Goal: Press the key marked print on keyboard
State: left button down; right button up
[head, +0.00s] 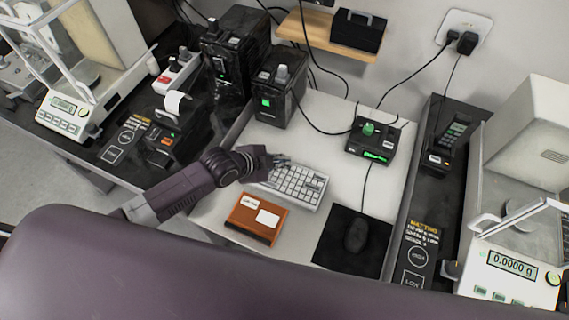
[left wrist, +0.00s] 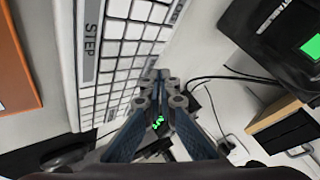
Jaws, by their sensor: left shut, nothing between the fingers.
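The white keyboard (head: 300,188) lies on the light table in the middle of the head view. It also shows in the left wrist view (left wrist: 118,58), with a grey strip reading "STEP" (left wrist: 90,38) along one side. I cannot read a print key in either view. My left gripper (head: 284,160) is shut and empty, at the far left part of the keyboard. In the left wrist view its fingertips (left wrist: 160,76) meet close to the keyboard's edge. I cannot tell whether they touch a key. My right gripper is not in view.
A black mouse (head: 356,232) on a dark mat (head: 330,246) is to the right. A small black device with a green display (head: 374,140) and a black unit (head: 277,90) stand behind. Balances stand at both sides.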

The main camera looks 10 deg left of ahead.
pick_arm(q)
jog(key=shift+f, duration=0.4)
dwell(0.5)
jog(key=shift+r+p, duration=0.6)
jog(key=shift+r, duration=0.2)
notch_tip(320, 180, up, 5)
jog(key=p, duration=0.5)
jog(key=shift+f, duration=0.1)
dwell(0.7)
